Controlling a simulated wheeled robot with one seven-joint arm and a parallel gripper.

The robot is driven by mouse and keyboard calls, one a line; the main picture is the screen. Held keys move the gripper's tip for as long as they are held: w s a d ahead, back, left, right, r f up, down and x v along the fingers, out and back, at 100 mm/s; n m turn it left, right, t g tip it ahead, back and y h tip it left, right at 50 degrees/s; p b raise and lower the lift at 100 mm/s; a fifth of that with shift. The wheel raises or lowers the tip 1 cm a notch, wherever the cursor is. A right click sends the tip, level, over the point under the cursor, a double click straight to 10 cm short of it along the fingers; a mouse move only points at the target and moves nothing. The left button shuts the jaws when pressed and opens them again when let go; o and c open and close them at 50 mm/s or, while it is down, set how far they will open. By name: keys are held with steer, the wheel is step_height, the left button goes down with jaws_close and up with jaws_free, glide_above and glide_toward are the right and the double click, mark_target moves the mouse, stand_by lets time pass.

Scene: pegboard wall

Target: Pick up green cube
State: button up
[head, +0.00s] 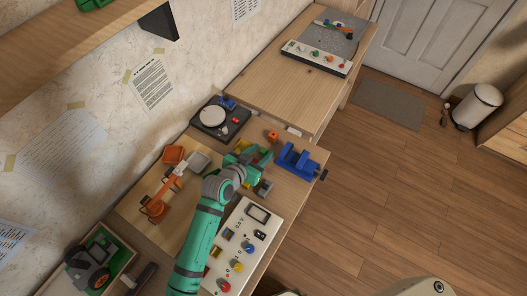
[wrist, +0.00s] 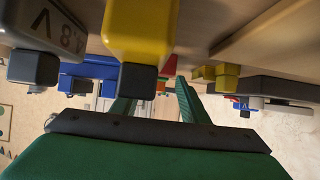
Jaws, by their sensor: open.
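My green arm reaches over the workbench, and my gripper (head: 258,158) is low among the items between the turntable-like device and the blue vise. In the wrist view my gripper (wrist: 155,101) shows two green fingers spread apart with nothing between them. I cannot make out a green cube for certain in either view. My green arm and gripper hide part of the bench.
A blue vise (head: 297,160) stands right of my gripper, and a small orange cube (head: 272,136) lies beyond it. A yellow block-like part (wrist: 139,32) is close in the wrist view. An orange balance-like device (head: 154,207) and white control panel (head: 243,243) flank my arm.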

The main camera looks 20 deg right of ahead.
steer(key=shift+w+d+f, duration=0.15)
steer(key=shift+w, duration=0.05)
steer(key=shift+c, duration=0.3)
jaws_close()
